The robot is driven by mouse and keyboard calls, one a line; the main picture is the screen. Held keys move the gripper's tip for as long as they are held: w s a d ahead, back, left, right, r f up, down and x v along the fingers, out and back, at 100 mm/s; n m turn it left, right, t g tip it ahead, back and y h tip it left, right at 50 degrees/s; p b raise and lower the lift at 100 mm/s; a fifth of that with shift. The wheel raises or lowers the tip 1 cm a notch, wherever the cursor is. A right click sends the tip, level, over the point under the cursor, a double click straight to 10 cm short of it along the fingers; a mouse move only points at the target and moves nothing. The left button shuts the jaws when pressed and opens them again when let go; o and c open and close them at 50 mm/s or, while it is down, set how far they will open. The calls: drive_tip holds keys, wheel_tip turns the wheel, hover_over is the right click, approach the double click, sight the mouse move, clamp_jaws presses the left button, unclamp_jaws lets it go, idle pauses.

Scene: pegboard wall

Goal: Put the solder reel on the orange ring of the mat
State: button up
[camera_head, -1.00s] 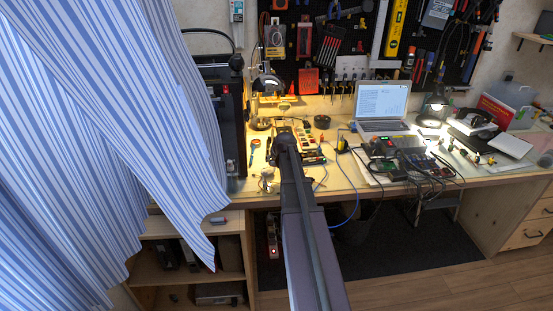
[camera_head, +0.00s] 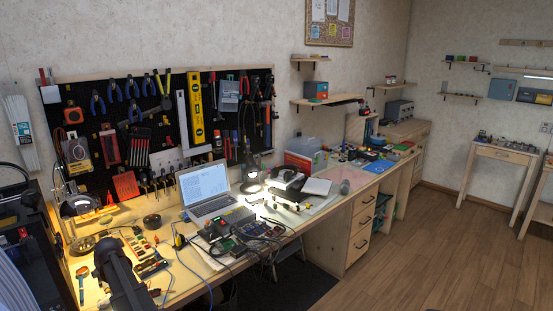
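My arm (camera_head: 122,275) reaches up from the bottom left over the bench. Its dark end covers what lies beyond it, and I cannot make out gripper fingers or anything held. A small dark round reel-like thing (camera_head: 152,221) stands on the bench left of the laptop; I cannot tell if it is the solder reel. A flat round spool-like thing (camera_head: 83,244) lies further left, under the lamp. I cannot make out a mat with an orange ring.
A laptop (camera_head: 205,189) stands open on the bench. Cables and electronics (camera_head: 238,236) crowd the space before it. A lit lamp (camera_head: 252,184) stands to its right. A pegboard of tools (camera_head: 160,125) hangs behind. The wooden floor (camera_head: 400,250) at right is clear.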

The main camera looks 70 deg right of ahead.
drive_tip(key=shift+r+p, duration=1.1)
drive_tip(key=shift+r, duration=0.5)
drive_tip(key=shift+d, duration=0.1)
